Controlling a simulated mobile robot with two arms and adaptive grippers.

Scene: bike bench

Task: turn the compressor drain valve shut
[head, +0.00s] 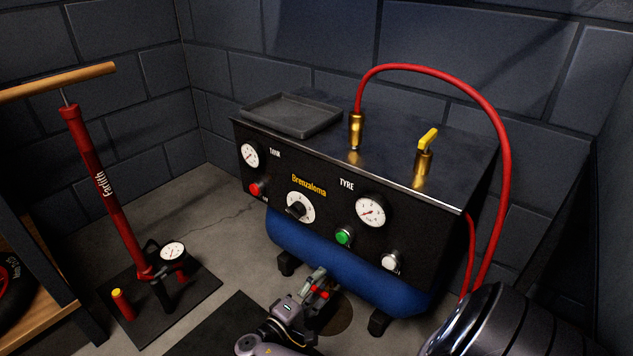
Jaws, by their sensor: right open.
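The compressor has a black control box (320,222) on top of a blue tank (345,262). A small red part (319,291) shows low in front of the tank, above a brown round patch on the floor (338,318). It looks like the drain valve's handle; its setting is too small to tell. My right gripper (314,290) reaches up from the bottom edge and is open, with its fingertips at the red part. I cannot tell whether they touch it. The fingers and wrist partly hide that area. My left gripper is not in view.
A brass fitting with a yellow lever (427,139) stands on the box beside a red hose (505,150) that loops down right. A grey tray (290,114) lies on top. A red floor pump (112,190) stands left on a dark mat (200,285). Grey floor is free between.

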